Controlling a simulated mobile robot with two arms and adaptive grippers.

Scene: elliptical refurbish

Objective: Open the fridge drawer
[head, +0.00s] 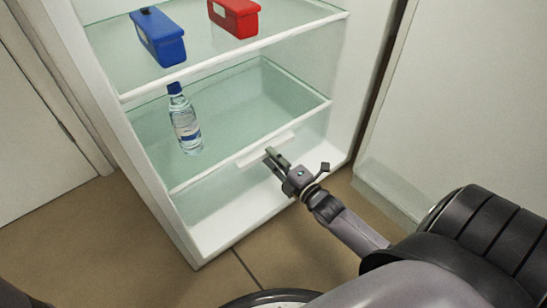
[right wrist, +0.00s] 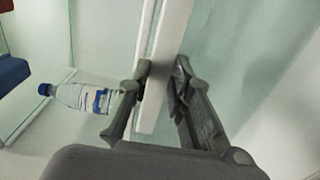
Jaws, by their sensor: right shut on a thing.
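The fridge drawer (head: 250,177) is a clear greenish box with a white front rim, low in the open white fridge. It appears pushed in. A white handle (head: 266,147) runs along its front; it also shows in the right wrist view (right wrist: 155,100). My right gripper (head: 272,153) is at the handle. In the right wrist view its fingers (right wrist: 158,80) sit on either side of the white handle, shut on it. My left gripper is not in view.
A blue box (head: 158,38) and a red box (head: 234,16) stand on the glass shelf above the drawer. The open fridge door (head: 455,100) is at the right. Bare tiled floor (head: 205,285) lies in front of the fridge.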

